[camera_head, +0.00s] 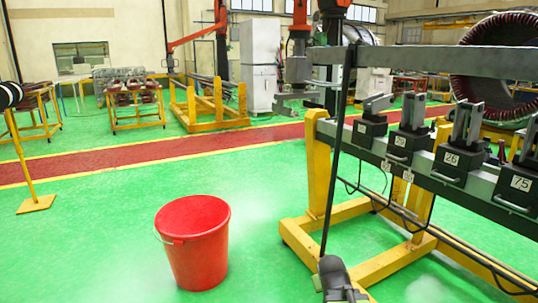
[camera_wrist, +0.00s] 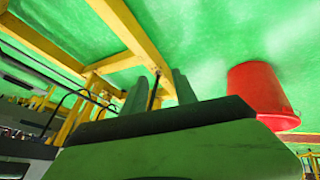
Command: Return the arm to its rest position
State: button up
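My gripper (camera_wrist: 159,86) shows in the wrist view as two grey-green fingers standing apart beyond a broad dark edge. Nothing shows held between them; a thin dark rod is visible through the gap. The wrist view is upside down, with the green floor at the top. The gripper fingers cannot be made out clearly in the head view. A dark rounded part (camera_head: 338,280) sits at the bottom of a thin dark rod at the lower middle there; I cannot tell whether it is part of my arm.
A red bucket (camera_head: 193,240) stands on the green floor, left of the yellow-framed bench (camera_head: 319,160) with numbered clamps (camera_head: 454,152). The bucket (camera_wrist: 262,95) is at right in the wrist view. Open floor lies left of the bucket. A large stator ring (camera_head: 472,88) is at upper right.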

jog(key=s+a+f+m+g+y, duration=0.1)
jog(key=s+a+f+g, duration=0.15)
jog(key=s, duration=0.35)
jog(key=s+a+f+m+g+y, duration=0.1)
jog(key=s+a+f+g, duration=0.15)
jog(key=s, duration=0.25)
notch_tip(320, 180, up, 18)
jog(key=s+g+p, duration=0.1)
jog(key=p, duration=1.6)
jog(key=shift+s+d+r+m, duration=0.2)
jog(key=shift+s+d+m, duration=0.1)
jog(key=shift+d, duration=0.05)
dwell(0.3)
